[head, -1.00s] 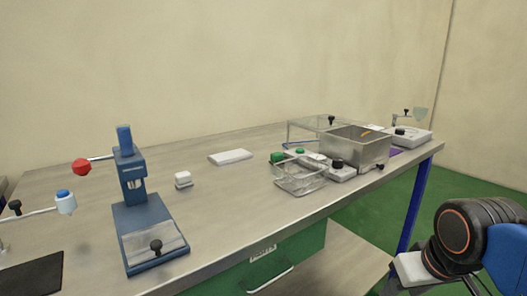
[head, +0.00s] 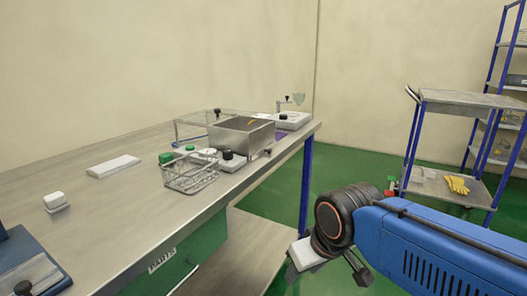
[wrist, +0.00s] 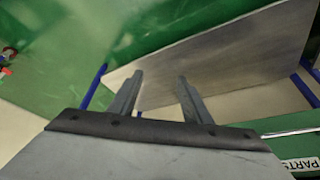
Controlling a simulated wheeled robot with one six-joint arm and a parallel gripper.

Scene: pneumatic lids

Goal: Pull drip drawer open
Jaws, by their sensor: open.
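No part is clearly labelled as a drip drawer. A steel open-topped box (head: 236,141) stands near the bench's far right end, with a small dark knob (head: 268,152) low at its right side; I cannot tell whether this knob belongs to a drawer. A green drawer marked PARTS (head: 205,243) hangs under the bench; its label and bar handle also show at the right edge of the wrist view. My gripper (wrist: 160,76) is open and empty, its two fingers apart over the lower shelf and floor. It touches nothing visible.
A wire basket (head: 190,175) with green-capped items stands before the box. A white slab (head: 114,166) and small white block (head: 56,201) lie on the bench (head: 130,205). A blue bench leg (head: 306,185) stands near my arm.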

